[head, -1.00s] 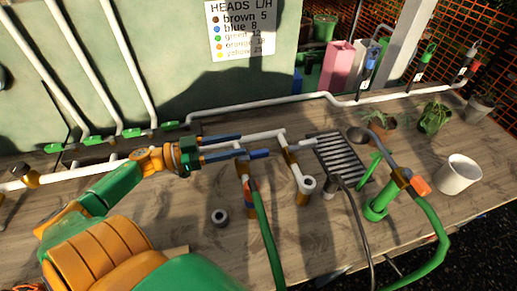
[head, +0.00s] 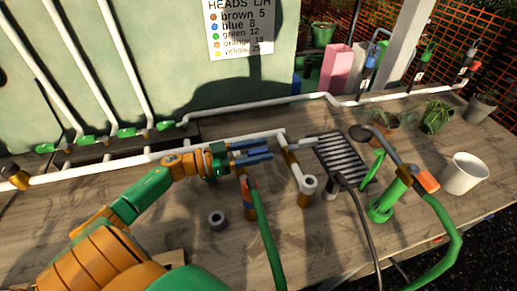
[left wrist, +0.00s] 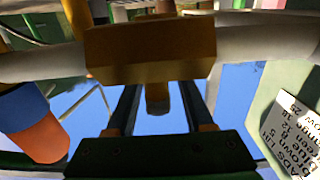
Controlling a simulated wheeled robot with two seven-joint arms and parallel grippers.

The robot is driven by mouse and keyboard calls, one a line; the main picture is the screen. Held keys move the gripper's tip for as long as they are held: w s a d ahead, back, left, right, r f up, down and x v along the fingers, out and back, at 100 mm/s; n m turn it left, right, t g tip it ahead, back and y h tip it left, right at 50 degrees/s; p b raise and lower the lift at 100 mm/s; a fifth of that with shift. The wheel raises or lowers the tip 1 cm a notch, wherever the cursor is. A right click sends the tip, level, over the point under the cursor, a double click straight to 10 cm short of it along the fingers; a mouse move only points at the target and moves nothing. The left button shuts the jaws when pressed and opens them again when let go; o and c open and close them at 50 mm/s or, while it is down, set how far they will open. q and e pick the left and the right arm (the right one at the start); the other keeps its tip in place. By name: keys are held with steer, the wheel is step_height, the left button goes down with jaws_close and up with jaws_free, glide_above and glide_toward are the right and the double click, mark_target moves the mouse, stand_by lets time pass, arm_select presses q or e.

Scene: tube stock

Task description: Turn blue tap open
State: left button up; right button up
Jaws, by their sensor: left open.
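My left gripper (head: 270,151) is open, its two blue fingers level with the pipe joint above the green hose. In the left wrist view my left gripper (left wrist: 158,95) has a brass tap body (left wrist: 150,52) across the ends of its fingers. A short stem (left wrist: 157,98) hangs from that body into the gap between the fingers, with space on both sides. I cannot pick out the blue tap handle now in the head view; the blue fingers cover that spot. My right gripper is not in view.
A white pipe (head: 110,167) runs along the bench. A green hose (head: 264,235) drops below the gripper. A white upright pipe end (head: 308,184), a black drain grate (head: 345,158) and a white pot (head: 463,173) lie to the right. A grey ring (head: 217,218) lies on the bench.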

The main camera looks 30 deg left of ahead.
arm_select(q)
jaws_close()
stand_by(1.3)
